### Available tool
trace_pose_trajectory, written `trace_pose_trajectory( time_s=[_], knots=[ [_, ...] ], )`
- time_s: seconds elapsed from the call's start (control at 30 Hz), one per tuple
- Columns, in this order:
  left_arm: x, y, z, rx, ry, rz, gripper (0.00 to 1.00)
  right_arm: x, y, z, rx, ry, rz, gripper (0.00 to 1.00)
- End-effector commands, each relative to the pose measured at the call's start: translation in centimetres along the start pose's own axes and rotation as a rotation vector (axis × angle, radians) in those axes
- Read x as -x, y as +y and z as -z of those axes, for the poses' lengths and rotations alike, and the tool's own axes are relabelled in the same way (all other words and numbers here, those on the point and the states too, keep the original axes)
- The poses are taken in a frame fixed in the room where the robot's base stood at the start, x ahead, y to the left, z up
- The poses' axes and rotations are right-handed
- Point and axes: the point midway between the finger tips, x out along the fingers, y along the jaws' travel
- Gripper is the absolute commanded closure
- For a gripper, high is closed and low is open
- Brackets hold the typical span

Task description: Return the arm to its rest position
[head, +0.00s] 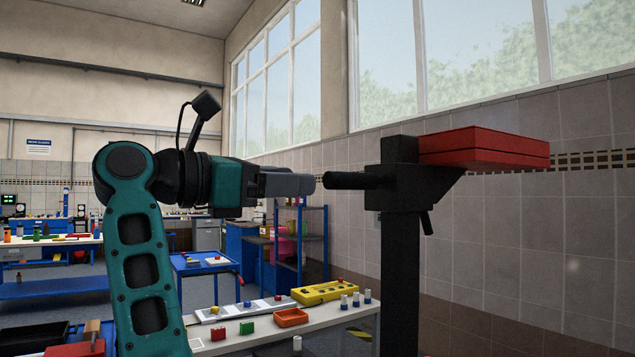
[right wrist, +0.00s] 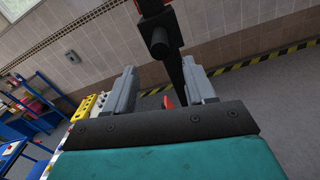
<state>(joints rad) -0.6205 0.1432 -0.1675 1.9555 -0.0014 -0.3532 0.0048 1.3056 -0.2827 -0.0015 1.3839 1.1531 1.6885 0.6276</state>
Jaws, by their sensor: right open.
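The sliding jack (head: 400,250) is a black upright post with a red block (head: 485,147) on a bracket at its top right. A round black handle (head: 350,181) sticks out to the left from it. My right gripper (head: 312,184) is level with this handle, its fingertips close to the handle's end. In the right wrist view, my two grey fingers (right wrist: 160,84) stand wide apart with nothing between them. The handle's round end (right wrist: 159,42) shows beyond the fingertips. My left gripper is not in view.
A pale table (head: 250,338) below holds a yellow tool case (head: 324,292), an orange tray (head: 291,318) and several small coloured parts. A blue shelf (head: 314,245) and blue workbenches stand farther back. A tiled wall (head: 590,240) is behind the jack. The air left of my arm looks free.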

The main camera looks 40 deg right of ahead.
Motion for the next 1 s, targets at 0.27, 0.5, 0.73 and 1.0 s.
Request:
trace_pose_trajectory(
  time_s=[0.27, 0.5, 0.73, 1.0],
  knots=[
    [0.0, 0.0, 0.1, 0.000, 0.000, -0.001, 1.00, 2.1, 0.0, 0.0, -0.001, 0.000, 0.000, 0.45],
    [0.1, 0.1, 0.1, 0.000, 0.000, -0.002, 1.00, 2.1, 0.0, 0.0, -0.001, 0.000, 0.000, 0.45],
    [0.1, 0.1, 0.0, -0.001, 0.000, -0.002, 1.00, 2.1, 0.0, 0.0, 0.000, 0.000, 0.000, 0.45],
    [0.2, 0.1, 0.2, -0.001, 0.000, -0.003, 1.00, 1.4, 1.1, 2.4, 0.140, -0.189, 0.000, 0.45]
  ],
)
